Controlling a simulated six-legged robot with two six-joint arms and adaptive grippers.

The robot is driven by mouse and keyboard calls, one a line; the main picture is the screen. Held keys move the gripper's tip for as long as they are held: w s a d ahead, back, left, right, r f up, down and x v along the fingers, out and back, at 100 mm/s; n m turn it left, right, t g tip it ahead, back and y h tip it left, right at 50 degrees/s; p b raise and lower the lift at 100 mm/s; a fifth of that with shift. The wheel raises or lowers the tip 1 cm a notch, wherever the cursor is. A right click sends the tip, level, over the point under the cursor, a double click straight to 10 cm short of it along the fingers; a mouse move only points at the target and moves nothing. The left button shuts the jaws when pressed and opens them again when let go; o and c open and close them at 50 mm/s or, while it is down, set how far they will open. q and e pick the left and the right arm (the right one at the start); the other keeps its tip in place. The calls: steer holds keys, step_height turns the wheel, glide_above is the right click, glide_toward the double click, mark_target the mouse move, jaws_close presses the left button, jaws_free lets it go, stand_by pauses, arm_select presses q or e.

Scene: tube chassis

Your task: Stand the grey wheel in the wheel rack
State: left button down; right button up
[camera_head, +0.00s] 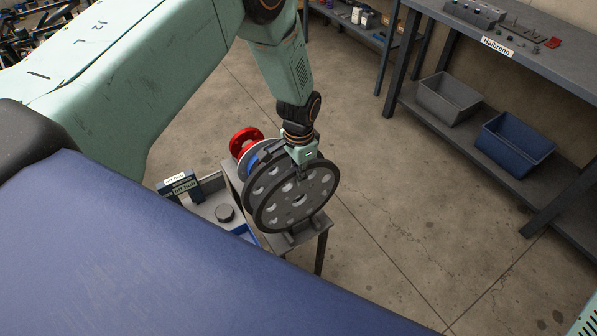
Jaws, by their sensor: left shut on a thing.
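The grey wheel (316,199), a dark grey disc with several round holes, stands upright low over a small stand in the middle of the view. My left gripper (303,168) comes down from above and is shut on its upper rim. The wheel rack (303,235) shows as grey bars under the wheel, on top of the stand. The wheel hides most of the rack, and I cannot tell whether its lower rim touches it. A red wheel (244,138) and a partly hidden blue one (252,160) stand behind it. My right gripper is out of view.
A blue surface (150,260) fills the lower left. At right, a shelf unit holds a grey bin (448,97) and a blue bin (513,144). Open floor lies between.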

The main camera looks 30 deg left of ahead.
arm_select(q)
steer(key=shift+f+b, duration=0.3)
steer(key=shift+f, duration=0.2)
steer(key=c, duration=1.3)
jaws_free()
steer(key=shift+c, duration=0.2)
step_height(320, 180, up, 12)
steer(key=shift+r, duration=0.1)
